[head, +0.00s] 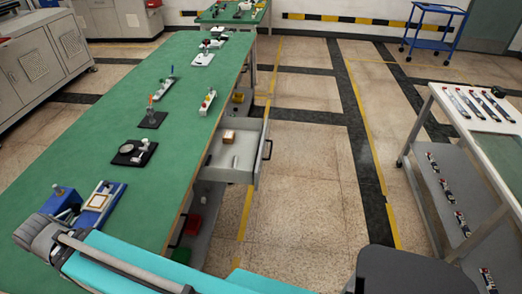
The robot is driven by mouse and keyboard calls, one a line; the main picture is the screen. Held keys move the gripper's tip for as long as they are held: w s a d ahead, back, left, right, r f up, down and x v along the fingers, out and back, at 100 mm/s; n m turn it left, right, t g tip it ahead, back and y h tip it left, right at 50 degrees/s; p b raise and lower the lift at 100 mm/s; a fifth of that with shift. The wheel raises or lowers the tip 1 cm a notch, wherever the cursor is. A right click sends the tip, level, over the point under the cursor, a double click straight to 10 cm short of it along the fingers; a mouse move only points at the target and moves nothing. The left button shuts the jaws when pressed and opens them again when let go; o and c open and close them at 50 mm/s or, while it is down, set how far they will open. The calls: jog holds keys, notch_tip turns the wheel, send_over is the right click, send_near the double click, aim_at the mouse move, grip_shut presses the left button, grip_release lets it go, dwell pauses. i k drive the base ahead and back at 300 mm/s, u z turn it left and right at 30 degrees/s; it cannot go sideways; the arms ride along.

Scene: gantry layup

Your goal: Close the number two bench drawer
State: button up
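A grey bench drawer (239,161) stands pulled out from the right side of the long green-topped bench (120,95). Its dark bar handle (267,151) is on the front, facing the aisle. A small tan and white box (228,137) lies inside the drawer. No number can be read on it. A teal and grey part of my arm crosses the bottom left, over the near end of the bench. My gripper's fingers are not seen, and nothing shows touching the drawer.
Small fixtures and a blue device (99,203) stand on the bench. Red (193,224) and green bins sit below it. The tiled aisle right of the drawer is clear. A white-topped cart (440,98) stands at right, a blue trolley (434,28) farther back.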

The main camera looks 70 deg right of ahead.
aim_at(249, 145)
jog(key=z, duration=0.05)
jog(key=k, duration=1.45)
jog(key=z, duration=1.6)
jog(key=i, duration=0.65)
jog(key=z, duration=0.05)
